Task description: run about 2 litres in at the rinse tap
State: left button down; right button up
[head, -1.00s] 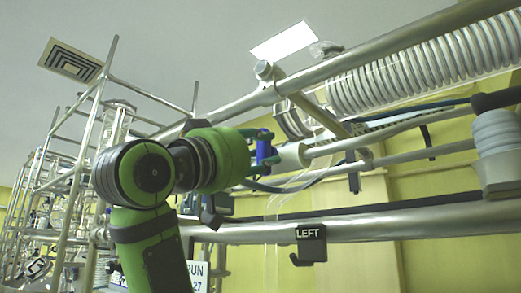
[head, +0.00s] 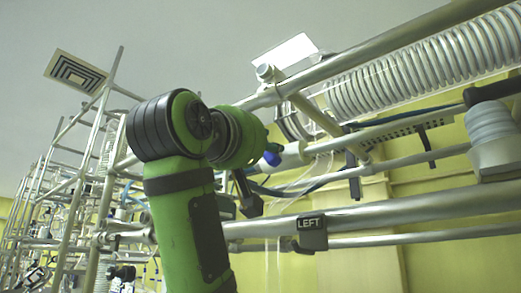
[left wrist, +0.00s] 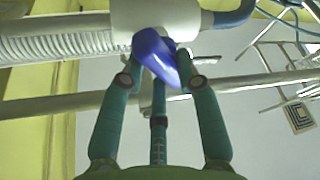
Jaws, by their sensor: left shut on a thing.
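A white tap body (left wrist: 155,14) with a blue handle (left wrist: 152,52) fills the top of the left wrist view. The handle sits slanted between the fingers of my left gripper (left wrist: 158,66), which is shut on it. No label on this tap and no water level can be read. My right gripper is not in view.
A steel rail with a black "LEFT" sign (head: 311,233) runs below the tap. A ribbed coil (head: 425,68) lies along the upper right. A scaffold of metal tubes (head: 85,170) with glassware stands at left. Clear tubing hangs near the rail.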

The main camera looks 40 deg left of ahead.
pick_arm(q)
jog(key=shift+r+n+g+y, duration=0.1)
jog(key=shift+n+g+y, duration=0.3)
jog(key=shift+n, duration=0.85)
jog(key=shift+r+n+g+y, duration=0.1)
jog(key=shift+n+g+y, duration=0.25)
jog(key=shift+n, duration=0.9)
jog(key=c, duration=0.9)
grip_release()
jog(key=shift+w+d+f, duration=0.1)
jog(key=shift+w, duration=0.3)
jog(key=v, duration=1.2)
jog(key=shift+d, duration=0.1)
